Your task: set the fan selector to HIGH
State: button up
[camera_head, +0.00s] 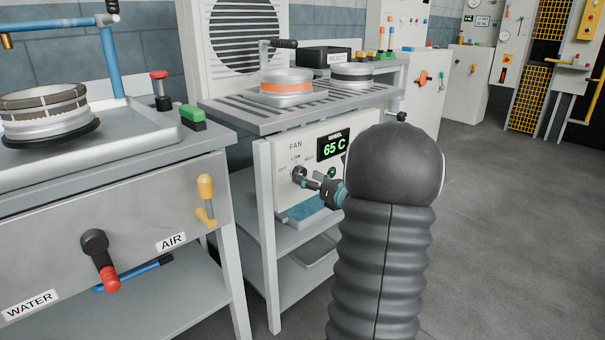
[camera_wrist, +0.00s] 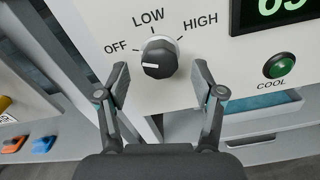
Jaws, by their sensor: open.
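The fan selector (camera_wrist: 159,58) is a dark round knob on a white panel, with OFF, LOW and HIGH marked around its upper side. Its white pointer line lies toward the left, on the OFF side. My gripper (camera_wrist: 160,78) is open in the wrist view, one finger on each side of the knob's lower part, with a gap on both sides. In the head view, the selector (camera_head: 299,173) sits under the word FAN, and my gripper (camera_head: 309,183) is close in front of it. My arm hides part of the panel there.
A green COOL button (camera_wrist: 280,66) and a display (camera_head: 334,149) reading 65 C are right of the selector. A slatted bench top (camera_head: 230,118) with wheels lies above. A steel station (camera_head: 130,215) with WATER and AIR levers stands left. Open floor (camera_head: 500,220) is at right.

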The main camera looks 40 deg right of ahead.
jog(key=shift+w+a, duration=0.1)
jog(key=shift+w, duration=1.25)
jog(key=c, duration=1.1)
